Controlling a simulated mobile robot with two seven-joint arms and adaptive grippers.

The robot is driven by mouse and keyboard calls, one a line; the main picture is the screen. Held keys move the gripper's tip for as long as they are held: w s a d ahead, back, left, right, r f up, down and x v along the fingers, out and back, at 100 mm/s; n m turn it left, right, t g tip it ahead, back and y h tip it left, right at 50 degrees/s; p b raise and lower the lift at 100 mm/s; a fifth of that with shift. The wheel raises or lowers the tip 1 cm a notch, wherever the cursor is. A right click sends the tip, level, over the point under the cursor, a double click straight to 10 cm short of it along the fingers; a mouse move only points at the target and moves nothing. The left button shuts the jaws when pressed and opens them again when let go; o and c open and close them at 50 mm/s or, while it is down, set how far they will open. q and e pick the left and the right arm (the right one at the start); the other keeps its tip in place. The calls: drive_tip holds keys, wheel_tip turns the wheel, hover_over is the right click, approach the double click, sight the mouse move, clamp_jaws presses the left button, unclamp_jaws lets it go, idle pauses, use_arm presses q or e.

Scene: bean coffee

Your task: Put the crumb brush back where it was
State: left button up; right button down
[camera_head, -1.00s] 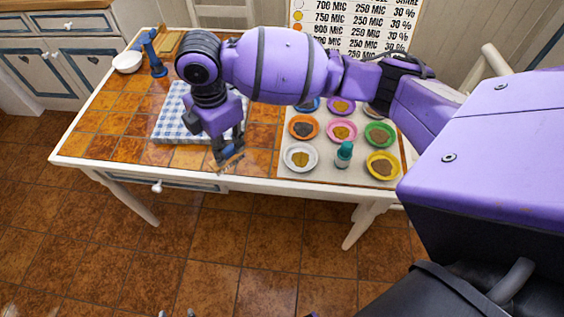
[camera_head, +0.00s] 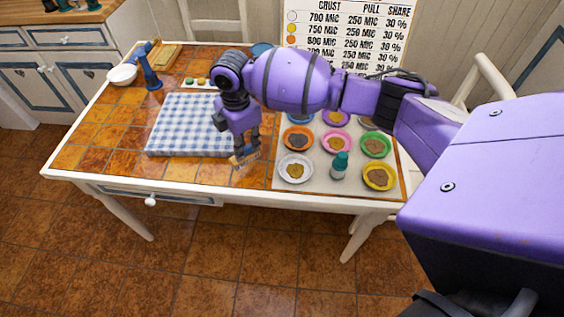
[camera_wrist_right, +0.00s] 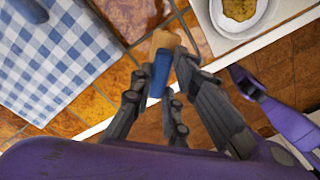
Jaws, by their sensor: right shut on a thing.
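My right gripper (camera_head: 246,150) is shut on the crumb brush (camera_head: 245,158), near the table's front edge. In the right wrist view the brush shows a tan end (camera_wrist_right: 166,41) and a blue part (camera_wrist_right: 159,76) between the fingers. Whether the brush touches the tiles or hangs just above them cannot be told. A blue-checked cloth (camera_head: 185,125) lies on the tiled tabletop to the left of the gripper. My left gripper is not seen in the head view.
To the right, a pale mat (camera_head: 310,184) holds several colored dishes and a teal bottle (camera_head: 339,166). A white bowl (camera_head: 122,75) and a blue upright tool (camera_head: 150,70) stand at the back left. Bare tiles (camera_head: 100,150) lie left of the cloth.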

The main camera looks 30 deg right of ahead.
sight(246, 152)
drive_tip(key=shift+w+d+f, duration=0.2)
drive_tip(key=shift+w+f, duration=0.1)
drive_tip(key=shift+w, duration=0.05)
drive_tip(key=shift+w+d+f, duration=0.1)
drive_tip(key=shift+f, duration=0.8)
drive_tip(key=shift+w+d+f, duration=0.1)
drive_tip(key=shift+f, duration=0.75)
drive_tip(key=shift+f, duration=0.1)
drive_tip(key=shift+f, duration=0.1)
drive_tip(key=c, duration=1.7)
unclamp_jaws()
wheel_tip(246, 152, up, 12)
drive_tip(key=shift+r, duration=0.2)
